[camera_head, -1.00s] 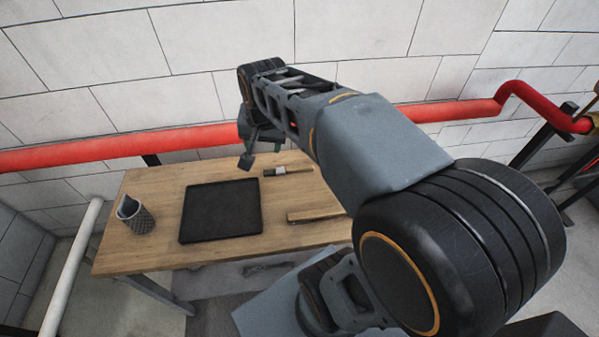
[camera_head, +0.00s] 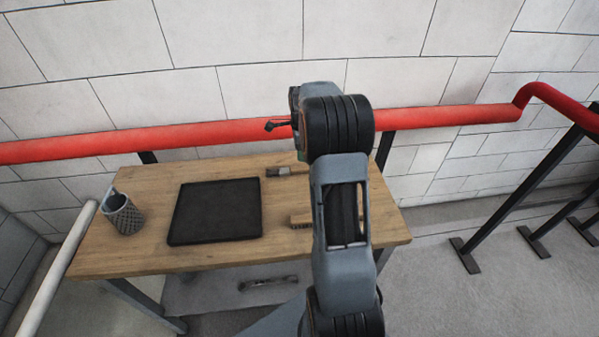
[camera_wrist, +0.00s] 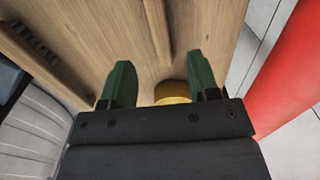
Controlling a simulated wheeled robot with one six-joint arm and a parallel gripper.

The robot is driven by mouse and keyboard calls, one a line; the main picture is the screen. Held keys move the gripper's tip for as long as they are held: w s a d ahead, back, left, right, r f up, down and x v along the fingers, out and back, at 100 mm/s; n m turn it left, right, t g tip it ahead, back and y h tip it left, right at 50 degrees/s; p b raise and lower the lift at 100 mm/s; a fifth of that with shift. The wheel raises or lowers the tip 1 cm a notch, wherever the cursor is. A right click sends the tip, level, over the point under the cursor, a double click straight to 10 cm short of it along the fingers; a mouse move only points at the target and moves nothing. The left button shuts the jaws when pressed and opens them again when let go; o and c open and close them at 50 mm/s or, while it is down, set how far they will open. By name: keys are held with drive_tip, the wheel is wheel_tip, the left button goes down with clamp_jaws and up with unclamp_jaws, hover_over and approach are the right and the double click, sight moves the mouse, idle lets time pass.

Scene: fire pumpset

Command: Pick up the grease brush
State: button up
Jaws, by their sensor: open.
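The grease brush (camera_head: 287,171) lies near the back edge of the wooden table in the head view, its right part hidden behind my arm. In the wrist view what seems to be its wooden handle (camera_wrist: 157,30) runs up to the top edge, ahead of the fingers; its head is out of that view. My gripper (camera_wrist: 160,82) is open with green fingertips and nothing held between them. The fingertips are apart from the handle. In the head view my arm mostly hides the gripper.
A wooden brush with bristles (camera_head: 301,220) lies nearer the front; its bristles show in the wrist view (camera_wrist: 35,42). A yellow round thing (camera_wrist: 173,91) sits by the right finger. A black tray (camera_head: 215,212), a mesh cup (camera_head: 122,215) and a red pipe (camera_head: 225,135) are around.

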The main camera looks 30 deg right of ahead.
sight(302, 168)
drive_tip(key=shift+f, duration=4.05)
drive_tip(key=c, duration=1)
drive_tip(key=shift+r, duration=0.15)
drive_tip(key=shift+r, duration=0.55)
drive_tip(key=s+d+r, duration=0.8)
drive_tip(key=s+r, duration=0.3)
drive_tip(key=shift+s+r+b, duration=0.3)
drive_tip(key=shift+s+r, duration=0.05)
